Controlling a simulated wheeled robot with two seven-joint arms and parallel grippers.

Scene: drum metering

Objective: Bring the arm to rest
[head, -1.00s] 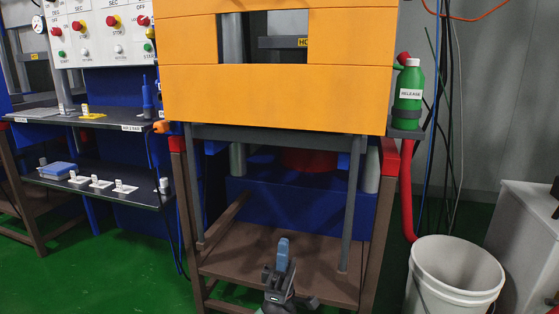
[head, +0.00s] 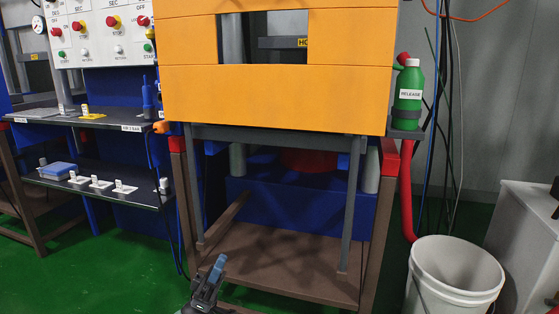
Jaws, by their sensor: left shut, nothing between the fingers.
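My left gripper (head: 217,270) is at the bottom of the head view, left of centre. Its blue-tipped fingers are together and hold nothing. It is in front of the brown lower shelf (head: 270,262) of the press stand, near the shelf's front left corner. I cannot tell whether it touches the stand. My right gripper is not in the view.
The orange press guard (head: 275,95) stands above the stand. Two dark shelves (head: 100,190) with small items are at the left. A green RELEASE bottle (head: 408,95), a white bucket (head: 455,275) and a grey cabinet (head: 525,240) are at the right. Green floor (head: 110,275) is clear at the lower left.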

